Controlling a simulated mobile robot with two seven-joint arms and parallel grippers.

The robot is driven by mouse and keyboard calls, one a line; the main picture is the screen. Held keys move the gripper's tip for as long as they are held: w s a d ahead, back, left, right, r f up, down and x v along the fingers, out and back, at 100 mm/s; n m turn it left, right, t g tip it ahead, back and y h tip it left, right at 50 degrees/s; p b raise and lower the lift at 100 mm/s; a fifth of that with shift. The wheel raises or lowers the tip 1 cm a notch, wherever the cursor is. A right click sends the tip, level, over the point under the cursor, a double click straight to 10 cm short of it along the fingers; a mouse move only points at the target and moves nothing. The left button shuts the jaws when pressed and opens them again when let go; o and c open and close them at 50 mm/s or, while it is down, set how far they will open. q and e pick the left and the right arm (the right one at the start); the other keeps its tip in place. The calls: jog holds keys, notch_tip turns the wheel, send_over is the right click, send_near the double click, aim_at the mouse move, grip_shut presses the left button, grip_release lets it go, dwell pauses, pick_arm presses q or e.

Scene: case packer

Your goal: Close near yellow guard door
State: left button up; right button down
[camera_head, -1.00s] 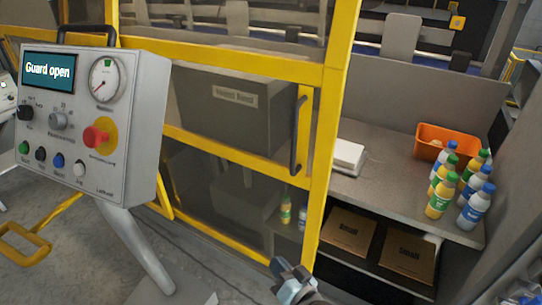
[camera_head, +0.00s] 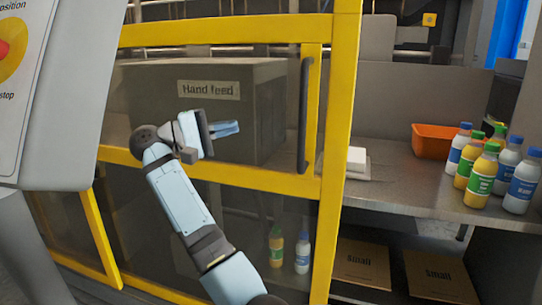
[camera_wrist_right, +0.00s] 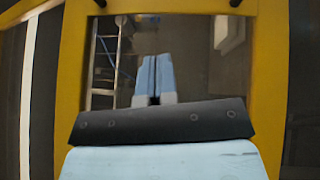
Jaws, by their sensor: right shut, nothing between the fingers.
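The near yellow guard door (camera_head: 225,184) has a yellow frame and see-through panels. It fills the middle of the head view, with an upright black handle (camera_head: 305,115) near its right edge. My right gripper (camera_head: 236,128) is shut and empty, in front of the upper panel and left of the handle, apart from the handle. In the right wrist view its closed fingers (camera_wrist_right: 153,76) point at a panel framed in yellow (camera_wrist_right: 73,60). I cannot tell whether the fingertips touch the panel. My left gripper is not in view.
A grey control box (camera_head: 75,90) stands close at the left. Behind the door is a grey "Hand feed" box (camera_head: 240,125). To the right, a grey counter (camera_head: 400,190) holds an orange bin (camera_head: 432,142), several bottles (camera_head: 482,175) and a white stack (camera_head: 350,162). Cartons (camera_head: 362,264) lie below.

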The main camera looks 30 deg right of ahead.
aim_at(269, 123)
pick_arm(q)
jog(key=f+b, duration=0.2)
jog(key=b, duration=0.1)
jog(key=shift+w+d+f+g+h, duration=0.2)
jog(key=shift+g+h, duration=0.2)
pick_arm(e)
jog(key=s+d, duration=0.2)
jog(key=d, duration=0.1)
jog(key=s+d+m+y, duration=0.1)
jog(key=s+d, duration=0.1)
jog(key=d, duration=0.2)
jog(key=s+d+m, duration=0.1)
jog(key=s+d, duration=0.1)
jog(key=d, duration=0.1)
jog(key=shift+d+r, duration=0.15)
jog(key=shift+d, duration=0.1)
jog(key=shift+s+d, duration=0.1)
